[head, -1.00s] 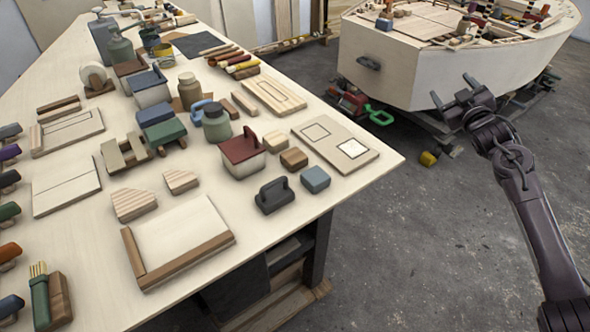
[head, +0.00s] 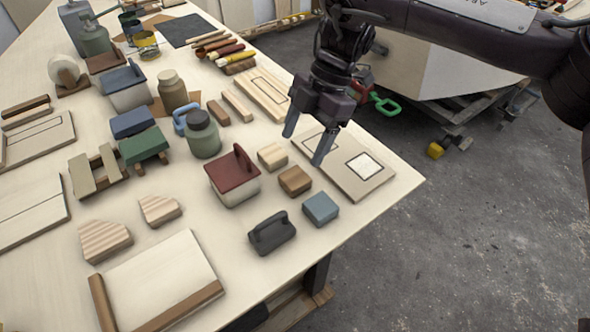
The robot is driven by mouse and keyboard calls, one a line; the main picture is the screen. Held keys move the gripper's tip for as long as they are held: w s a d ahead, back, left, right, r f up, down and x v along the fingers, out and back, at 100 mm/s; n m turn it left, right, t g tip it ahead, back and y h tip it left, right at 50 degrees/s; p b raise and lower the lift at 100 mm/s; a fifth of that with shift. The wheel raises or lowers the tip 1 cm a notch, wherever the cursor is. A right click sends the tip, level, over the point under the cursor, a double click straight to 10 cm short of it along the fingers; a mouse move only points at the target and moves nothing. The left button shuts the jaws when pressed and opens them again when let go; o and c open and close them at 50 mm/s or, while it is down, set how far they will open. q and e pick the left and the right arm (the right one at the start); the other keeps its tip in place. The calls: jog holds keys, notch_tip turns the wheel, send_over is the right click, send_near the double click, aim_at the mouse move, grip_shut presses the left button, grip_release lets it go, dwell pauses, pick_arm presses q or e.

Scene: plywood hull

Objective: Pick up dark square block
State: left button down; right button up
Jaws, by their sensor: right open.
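Three small squarish blocks sit in a row on the pale workbench (head: 200,285). The brown one (head: 295,180), a darker wood, is in the middle, between a light wood block (head: 272,156) and a blue-grey block (head: 320,208). My right gripper (head: 303,149) is open and empty, fingers pointing down. In the picture it is just above the light and brown blocks, over the left part of a board with two outlined squares (head: 375,187). It appears apart from the blocks; its exact height is hard to tell. My left gripper is out of view.
A red-lidded box (head: 232,178) stands left of the blocks, and a dark handled tool (head: 272,234) lies in front. A green jar (head: 203,138) is farther back. The bench edge runs along the right, with open floor (head: 480,240) beyond.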

aim_at(296, 176)
jog(key=x, duration=0.4)
jog(key=d+p+x, duration=0.1)
jog(key=x, duration=0.1)
jog(key=shift+s+f, duration=0.25)
jog(key=shift+s, duration=0.2)
jog(key=shift+s+a+f, duration=0.15)
jog(key=shift+a+f, duration=0.05)
jog(key=shift+f, duration=0.4)
jog(key=c, duration=1.1)
jog(key=shift+o, duration=0.2)
jog(key=shift+r, duration=0.1)
